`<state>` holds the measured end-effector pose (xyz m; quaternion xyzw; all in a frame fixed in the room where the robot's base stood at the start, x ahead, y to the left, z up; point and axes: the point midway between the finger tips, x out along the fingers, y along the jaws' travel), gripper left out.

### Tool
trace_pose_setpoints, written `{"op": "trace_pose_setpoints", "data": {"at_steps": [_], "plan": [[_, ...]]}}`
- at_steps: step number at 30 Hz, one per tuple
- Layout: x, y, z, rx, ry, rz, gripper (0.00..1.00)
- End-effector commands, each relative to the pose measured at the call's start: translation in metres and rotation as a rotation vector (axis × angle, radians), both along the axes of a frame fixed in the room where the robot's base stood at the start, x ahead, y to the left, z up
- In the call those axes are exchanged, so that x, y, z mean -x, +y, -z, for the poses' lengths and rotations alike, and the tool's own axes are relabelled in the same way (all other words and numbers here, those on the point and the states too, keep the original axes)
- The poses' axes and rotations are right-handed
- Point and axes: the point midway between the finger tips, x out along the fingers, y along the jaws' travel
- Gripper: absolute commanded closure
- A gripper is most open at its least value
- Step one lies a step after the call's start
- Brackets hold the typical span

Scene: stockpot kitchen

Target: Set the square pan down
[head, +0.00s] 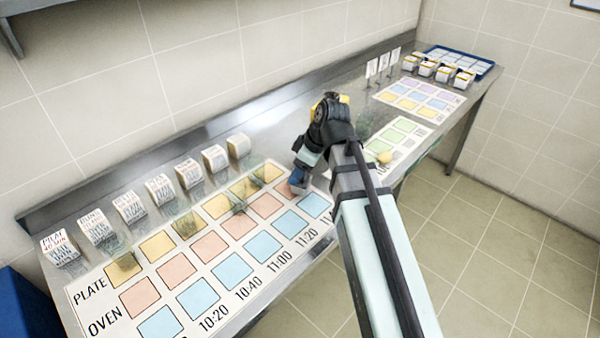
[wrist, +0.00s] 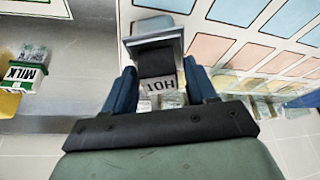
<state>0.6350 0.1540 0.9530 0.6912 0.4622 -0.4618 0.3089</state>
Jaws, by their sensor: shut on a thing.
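My gripper (wrist: 160,88) is shut, with its two blue fingers on either side of a small grey and black thing (wrist: 155,45) that has a white "HOT" label. I cannot tell from these views whether this is the square pan, as no whole pan shape shows. In the head view my gripper (head: 299,182) is low over the large printed sheet (head: 150,250), near its upper right coloured squares. The arm and fingers hide most of the held thing there. I cannot tell whether it touches the sheet.
Several labelled white blocks (head: 130,206) line the back of the steel counter. See-through items stand on some yellow squares. A smaller sheet (head: 420,98) and a blue tray (head: 462,60) lie farther right. A milk carton (wrist: 27,72) shows in the wrist view.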

Motion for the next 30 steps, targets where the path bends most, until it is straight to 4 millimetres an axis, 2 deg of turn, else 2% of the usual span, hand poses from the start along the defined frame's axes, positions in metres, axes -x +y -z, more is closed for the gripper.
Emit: {"op": "trace_pose_setpoints", "data": {"at_steps": [3,16,17,24,30], "plan": [[0.0004,0.0,0.0105,0.0,0.0,0.001,0.81],[0.0001,0.0,0.0147,0.0,0.0,0.001,0.81],[0.0,-0.0001,0.0147,0.0,0.0,0.001,0.41],[-0.0001,0.0,0.0145,0.0,0.0,0.001,0.18],[-0.0001,0.0,0.0144,0.0,0.0,0.001,0.18]]}}
